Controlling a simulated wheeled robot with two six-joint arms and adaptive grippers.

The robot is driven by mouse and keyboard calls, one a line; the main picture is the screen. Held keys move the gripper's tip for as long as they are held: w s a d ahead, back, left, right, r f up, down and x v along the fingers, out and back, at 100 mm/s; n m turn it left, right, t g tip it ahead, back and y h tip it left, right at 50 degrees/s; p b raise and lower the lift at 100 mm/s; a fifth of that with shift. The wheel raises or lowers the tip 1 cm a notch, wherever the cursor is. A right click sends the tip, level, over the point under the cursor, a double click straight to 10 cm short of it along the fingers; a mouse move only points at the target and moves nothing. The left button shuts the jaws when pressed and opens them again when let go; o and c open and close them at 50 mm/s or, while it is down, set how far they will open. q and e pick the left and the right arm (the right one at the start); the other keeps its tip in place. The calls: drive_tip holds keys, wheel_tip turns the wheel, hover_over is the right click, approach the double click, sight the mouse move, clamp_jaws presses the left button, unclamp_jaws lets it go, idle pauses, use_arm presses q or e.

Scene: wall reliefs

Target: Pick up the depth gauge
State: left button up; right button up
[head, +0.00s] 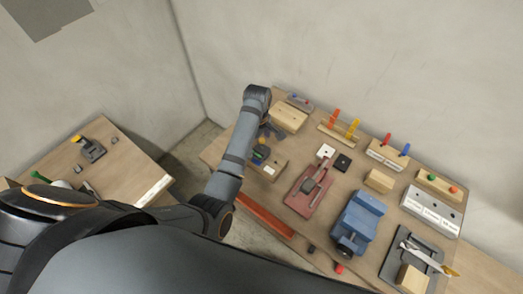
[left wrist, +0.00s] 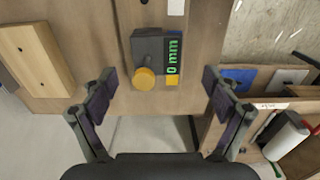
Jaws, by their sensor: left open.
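The depth gauge (left wrist: 148,48) is a dark grey block with a round yellow knob and a green "0 mm" readout. It sits on the wooden table near its edge, upper middle in the left wrist view. In the head view the gauge (head: 260,154) is small and partly hidden by my gripper. My left gripper (left wrist: 160,80) is open and empty, its fingers spread to either side of the gauge and apart from it. In the head view the left gripper (head: 267,132) points down over the table's left part. My right gripper is not in view.
A red clamp-like tool (head: 308,190), a blue vise (head: 358,222), wooden blocks (head: 379,181) and peg racks (head: 388,155) crowd the table to the right. A second wooden table (head: 125,165) stands at left. A wooden block (left wrist: 35,58) lies left of the gauge.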

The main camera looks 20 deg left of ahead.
sight(260, 150)
use_arm(q)
drive_tip(key=shift+w+a+f, duration=0.1)
drive_tip(key=shift+a+f, duration=0.05)
drive_tip(key=shift+f, duration=0.05)
drive_tip(key=shift+a+f, duration=0.1)
drive_tip(key=shift+f, duration=0.05)
drive_tip(key=f+p, duration=0.1)
drive_tip(key=f, duration=0.1)
drive_tip(key=d+f+p, duration=0.1)
drive_tip(key=f, duration=0.1)
drive_tip(key=shift+f, duration=0.45)
drive_tip(key=shift+c, duration=0.3)
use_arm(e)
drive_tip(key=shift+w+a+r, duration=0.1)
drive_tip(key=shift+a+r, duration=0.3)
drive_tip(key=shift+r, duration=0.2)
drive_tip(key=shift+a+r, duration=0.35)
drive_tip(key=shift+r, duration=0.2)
use_arm(q)
drive_tip(key=shift+w, duration=0.1)
drive_tip(key=c, duration=1.4)
drive_tip(key=shift+c, duration=0.2)
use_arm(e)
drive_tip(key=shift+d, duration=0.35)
